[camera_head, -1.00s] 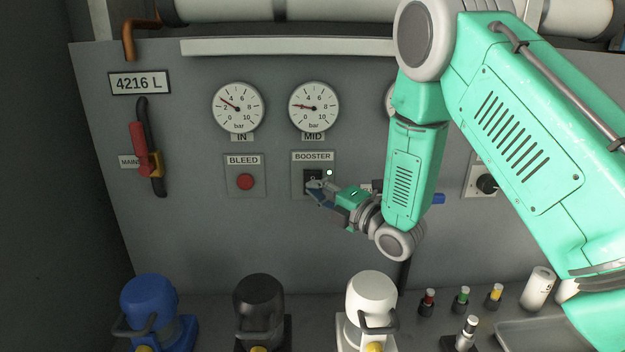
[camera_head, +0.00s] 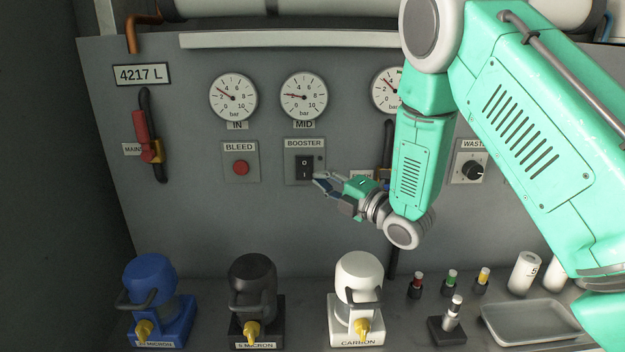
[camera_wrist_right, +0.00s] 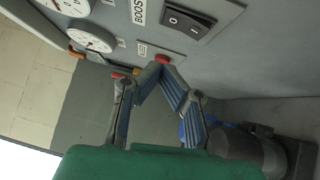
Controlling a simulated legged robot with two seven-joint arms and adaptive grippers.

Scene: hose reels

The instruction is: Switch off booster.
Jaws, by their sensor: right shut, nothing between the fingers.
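The booster switch (camera_head: 304,168) is a black rocker marked 0 above I, on a grey plate under the BOOSTER label. I cannot tell for sure which half of the rocker is pressed in. My right gripper (camera_head: 317,180) is shut and empty, just right of the rocker's lower half; contact is unclear. In the right wrist view the switch (camera_wrist_right: 188,18) shows whole, apart from the closed fingertips (camera_wrist_right: 162,62). My left gripper is not in view.
The red bleed button (camera_head: 241,168) is left of the switch. The red main lever (camera_head: 147,137) is further left, the waste knob (camera_head: 473,169) to the right. Blue (camera_head: 152,285), black (camera_head: 252,285) and white (camera_head: 358,280) filter housings stand below. My right arm hides part of the panel.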

